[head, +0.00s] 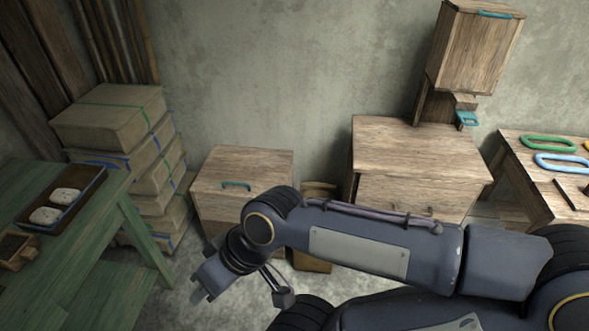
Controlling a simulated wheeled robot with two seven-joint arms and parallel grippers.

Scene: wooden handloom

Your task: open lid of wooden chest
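The wooden chest (222,168) stands on the floor against the back wall, left of the middle. Its lid is down, with a teal handle (236,184) near the front edge. My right arm comes in from the right and crosses in front of the chest's lower right part. My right gripper (207,279) hangs in front of the chest and lower in the picture, apart from the handle. Its fingers are seen at an angle, so I cannot tell whether they are open. My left gripper is out of view.
Stacked bundles (110,118) stand left of the chest. A green table (84,222) with a tray (97,179) is at the left. A larger wooden cabinet (415,145) stands right of the chest, with a small upright cupboard (474,50) above it. Another table (520,171) is far right.

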